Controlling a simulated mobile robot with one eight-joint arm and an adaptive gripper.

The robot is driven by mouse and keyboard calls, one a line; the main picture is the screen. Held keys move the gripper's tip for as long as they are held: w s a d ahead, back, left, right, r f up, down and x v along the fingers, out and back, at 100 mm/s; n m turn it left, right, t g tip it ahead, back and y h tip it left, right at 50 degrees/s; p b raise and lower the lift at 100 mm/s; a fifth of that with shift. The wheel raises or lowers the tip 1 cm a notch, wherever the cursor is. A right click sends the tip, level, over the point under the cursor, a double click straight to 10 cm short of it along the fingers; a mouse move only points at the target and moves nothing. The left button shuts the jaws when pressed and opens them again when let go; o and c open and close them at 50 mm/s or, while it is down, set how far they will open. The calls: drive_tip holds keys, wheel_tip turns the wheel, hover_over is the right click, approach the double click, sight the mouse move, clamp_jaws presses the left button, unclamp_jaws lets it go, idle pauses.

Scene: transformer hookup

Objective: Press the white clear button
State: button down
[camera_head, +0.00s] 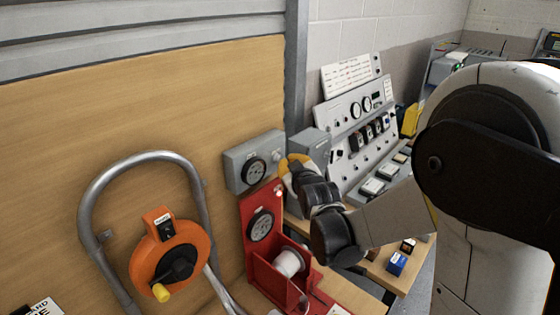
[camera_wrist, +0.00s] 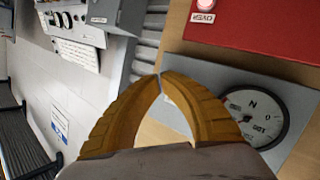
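A small round white button (camera_head: 278,191) sits at the upper right of the red panel. In the wrist view a pale, pinkish-lit button (camera_wrist: 205,3) shows at the top edge on the red panel, above a small white label (camera_wrist: 202,17). The label appears upside down and I cannot read it surely. My gripper (camera_head: 284,164) has yellow fingers, which meet at their tips in the wrist view (camera_wrist: 162,76). It is shut and empty. In the head view its tips are just above the button, beside the grey gauge box (camera_head: 235,165). Contact with the button is not visible.
The red panel (camera_head: 249,208) carries a dial and a white spool (camera_head: 288,263). An orange reel (camera_head: 198,250) on a metal hoop stands left. A grey control console (camera_head: 350,115) stands behind my gripper. A blue box (camera_head: 397,262) lies on the bench at right.

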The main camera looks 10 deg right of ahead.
drive_tip(key=shift+w+a, duration=0.25)
drive_tip(key=shift+w, duration=0.05)
idle(0.4)
drive_tip(key=shift+s+d, duration=0.5)
drive_tip(key=shift+s, duration=0.2)
drive_tip(key=s+d, duration=0.1)
drive_tip(key=s, duration=0.1)
drive_tip(key=s+d, duration=0.2)
drive_tip(key=shift+b, duration=0.35)
drive_tip(key=shift+f, duration=0.1)
idle(0.7)
drive_tip(key=s+f+m+g+b, duration=0.1)
drive_tip(key=s+f+g+b, duration=0.1)
drive_tip(key=s+f+b, duration=0.3)
drive_tip(key=s+a+f+m+g+b, duration=0.1)
drive_tip(key=s+f+b, duration=0.4)
drive_tip(key=s, duration=0.9)
drive_tip(key=s+a+f+m+g+b, duration=0.1)
drive_tip(key=s+f+m+g+b, duration=0.2)
drive_tip(key=s+f+g+b, duration=0.2)
drive_tip(key=s+f+b, duration=0.1)
drive_tip(key=s+f, duration=0.2)
drive_tip(key=s, duration=0.1)
drive_tip(key=shift+s+f, duration=0.3)
drive_tip(key=shift+s, duration=0.1)
